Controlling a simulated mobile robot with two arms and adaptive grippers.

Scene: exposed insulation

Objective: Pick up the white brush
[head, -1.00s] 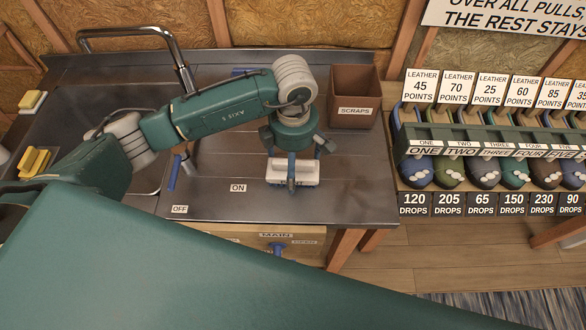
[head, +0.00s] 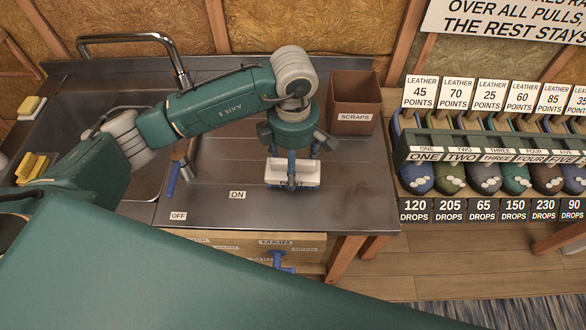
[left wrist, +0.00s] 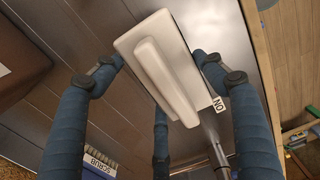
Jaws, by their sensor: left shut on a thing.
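The white brush (head: 292,172) is over the steel counter, near its front edge and right of the ON label. My left gripper (head: 291,160) comes down on it from above and is shut on it. In the left wrist view the brush (left wrist: 172,65) shows a pale block with a raised ridge, and the blue fingers of the gripper (left wrist: 158,72) stand around its sides. I cannot tell whether the brush is clear of the counter. My right gripper is not in view.
A brown SCRAPS bin (head: 354,98) stands behind and right of the brush. A sink with a curved tap (head: 125,38) is at left.

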